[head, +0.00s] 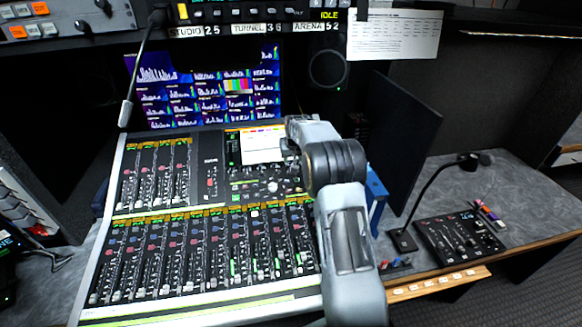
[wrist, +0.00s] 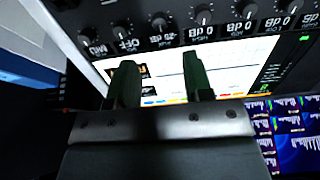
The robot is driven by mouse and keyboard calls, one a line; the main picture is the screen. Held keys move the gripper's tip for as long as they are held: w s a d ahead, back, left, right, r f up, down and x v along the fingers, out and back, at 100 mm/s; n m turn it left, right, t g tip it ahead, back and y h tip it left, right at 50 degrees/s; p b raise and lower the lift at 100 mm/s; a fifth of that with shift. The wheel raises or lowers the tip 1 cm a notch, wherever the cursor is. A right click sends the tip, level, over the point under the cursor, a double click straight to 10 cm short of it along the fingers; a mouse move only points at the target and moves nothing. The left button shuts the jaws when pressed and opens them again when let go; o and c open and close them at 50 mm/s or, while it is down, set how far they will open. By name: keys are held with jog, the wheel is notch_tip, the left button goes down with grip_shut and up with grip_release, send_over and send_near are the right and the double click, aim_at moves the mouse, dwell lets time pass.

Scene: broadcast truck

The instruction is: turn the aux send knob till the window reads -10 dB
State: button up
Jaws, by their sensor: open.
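A row of small dark knobs with little readout windows crosses the top of the wrist view, upside down. One knob (wrist: 158,22) has a pale ring, and its window (wrist: 166,38) seems to read -20 dB, though the digits are small. Neighbouring windows read OFF and 0 dB. I cannot read which label says aux send. My gripper (wrist: 158,62) is open and empty. Its two dark green fingers are apart, over the bright screen, pointing towards the pale-ringed knob without visibly touching it. In the head view my arm hides the gripper and the knob row.
The mixing console (head: 205,210) is covered with faders and buttons. Its lit screen (head: 262,145) lies by my wrist. A monitor wall (head: 205,90) stands behind.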

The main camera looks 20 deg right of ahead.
jog(key=p+x, duration=0.1)
jog(key=x, duration=0.7)
jog(key=shift+w+f+p, duration=0.1)
jog(key=shift+f+p, duration=0.2)
jog(key=shift+f, duration=0.05)
jog(key=shift+c, duration=0.2)
grip_shut()
jog(key=shift+b, duration=0.3)
jog(key=shift+d+f+m+b, duration=0.1)
jog(key=shift+f+m+b, duration=0.05)
jog(key=shift+m+b, duration=0.85)
jog(key=m+b, duration=0.1)
jog(key=m, duration=0.1)
jog(key=shift+m+b, duration=0.4)
jog(key=m+b, duration=0.1)
jog(key=m, duration=0.2)
jog(key=shift+m+b, duration=0.7)
jog(key=shift+m, duration=1.2)
